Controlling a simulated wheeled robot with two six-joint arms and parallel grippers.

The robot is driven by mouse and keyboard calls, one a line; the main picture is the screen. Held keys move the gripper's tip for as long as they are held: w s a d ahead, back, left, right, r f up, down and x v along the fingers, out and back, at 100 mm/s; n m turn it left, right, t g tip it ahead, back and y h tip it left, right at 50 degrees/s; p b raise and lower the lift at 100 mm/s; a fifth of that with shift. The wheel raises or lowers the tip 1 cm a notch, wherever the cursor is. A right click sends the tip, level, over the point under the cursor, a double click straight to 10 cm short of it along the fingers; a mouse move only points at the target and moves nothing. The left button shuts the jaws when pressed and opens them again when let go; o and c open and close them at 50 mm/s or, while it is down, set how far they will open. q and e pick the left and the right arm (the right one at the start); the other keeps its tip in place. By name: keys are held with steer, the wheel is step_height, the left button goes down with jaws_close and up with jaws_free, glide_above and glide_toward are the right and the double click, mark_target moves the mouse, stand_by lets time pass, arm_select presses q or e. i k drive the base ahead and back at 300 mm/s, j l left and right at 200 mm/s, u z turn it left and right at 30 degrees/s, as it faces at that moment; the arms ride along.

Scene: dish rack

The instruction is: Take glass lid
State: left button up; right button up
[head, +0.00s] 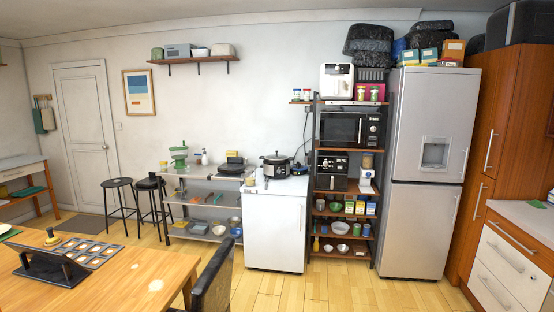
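Neither of my grippers is in view. No glass lid can be made out for certain. A dark pot-like cooker (276,165) stands on the low white cabinet (274,230) in the middle of the view. It seems to have a lid on top, but at this distance I cannot tell whether that lid is glass. No dish rack can be clearly picked out.
A wooden table (110,285) with a dark stand (52,265) and a muffin-tray-like item (88,251) fills the near left. A dark chair (213,285) stands beside it. A metal shelf (203,212), appliance rack (344,185) and fridge (425,235) line the wall. Floor before the cabinet is clear.

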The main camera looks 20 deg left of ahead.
mark_target(276, 156)
steer(key=i, duration=0.65)
steer(key=i+u, duration=0.1)
steer(key=i, duration=0.5)
steer(key=i+l+u, duration=0.1)
steer(key=i, duration=0.55)
steer(key=i+l, duration=0.15)
steer(key=i, duration=0.5)
steer(key=i+l+u, duration=0.1)
steer(key=i, duration=0.5)
steer(key=i+j+u, duration=0.2)
steer(key=i+u, duration=0.25)
steer(key=i, duration=0.3)
steer(key=i+u, duration=0.4)
steer(key=i, duration=0.35)
steer(key=i+j+z, duration=0.1)
steer(key=j, duration=0.25)
steer(key=i+j+z, duration=0.1)
steer(key=i+j, duration=0.15)
steer(key=j, duration=0.15)
steer(key=i+j, duration=0.15)
steer(key=j, duration=0.25)
steer(key=i+j+z, duration=0.15)
steer(key=j, duration=0.2)
steer(key=i+j+z, duration=0.1)
steer(key=j, duration=0.35)
